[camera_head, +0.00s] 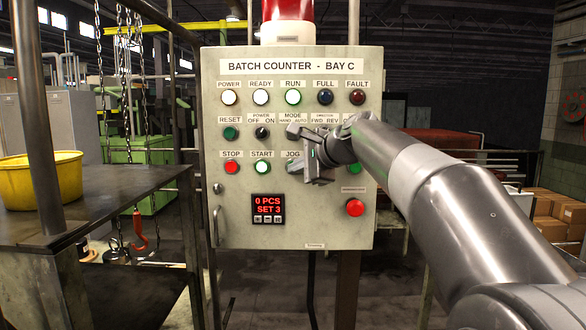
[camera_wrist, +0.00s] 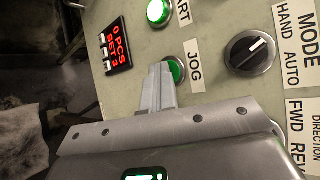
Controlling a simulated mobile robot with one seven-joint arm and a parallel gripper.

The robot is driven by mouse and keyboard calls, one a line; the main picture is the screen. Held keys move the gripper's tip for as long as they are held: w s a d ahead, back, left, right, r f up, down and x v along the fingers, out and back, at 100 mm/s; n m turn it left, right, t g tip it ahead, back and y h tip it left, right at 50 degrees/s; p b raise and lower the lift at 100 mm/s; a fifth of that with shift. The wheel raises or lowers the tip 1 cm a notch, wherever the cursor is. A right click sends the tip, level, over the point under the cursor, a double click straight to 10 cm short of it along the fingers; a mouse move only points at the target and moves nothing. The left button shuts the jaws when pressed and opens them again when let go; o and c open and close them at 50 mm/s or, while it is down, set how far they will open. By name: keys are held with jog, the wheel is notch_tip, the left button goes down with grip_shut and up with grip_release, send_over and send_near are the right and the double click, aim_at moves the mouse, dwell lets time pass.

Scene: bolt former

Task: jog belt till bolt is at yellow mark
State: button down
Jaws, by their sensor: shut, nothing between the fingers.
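The grey batch counter panel (camera_head: 285,225) faces me. My gripper (camera_head: 305,165) is in front of it, shut and empty, covering the JOG button in the head view. In the wrist view the closed fingertips (camera_wrist: 160,72) are at the edge of the green JOG button (camera_wrist: 176,70); I cannot tell if they touch it. The mode knob (camera_wrist: 250,53) has its white pointer towards HAND. The RUN lamp (camera_head: 293,97) is bright with a green rim. The red display (camera_head: 268,208) reads 0 PCS, SET 3. The belt, bolt and yellow mark cannot be made out.
The STOP button (camera_head: 231,167) and START button (camera_head: 261,167) sit left of my gripper. A dark table (camera_head: 100,200) with a yellow bowl (camera_head: 40,178) stands left. My arm hides part of the panel's right side.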

jog(key=shift+s, duration=0.9)
jog(key=shift+s, duration=2.5)
jog(key=s+d+f+n+g+h, duration=0.2)
jog(key=s+d+f+n+h, duration=0.2)
jog(key=s+f, duration=1.1)
jog(key=s+d+f+n+g+h, duration=0.2)
jog(key=s+d+f+n+h, duration=0.2)
jog(key=s+d+f+n, duration=0.5)
jog(key=s+d+f, duration=0.2)
jog(key=s+f, duration=0.3)
jog(key=s, duration=0.1)
jog(key=shift+s+d+f+n, duration=0.3)
jog(key=shift+s+f, duration=0.05)
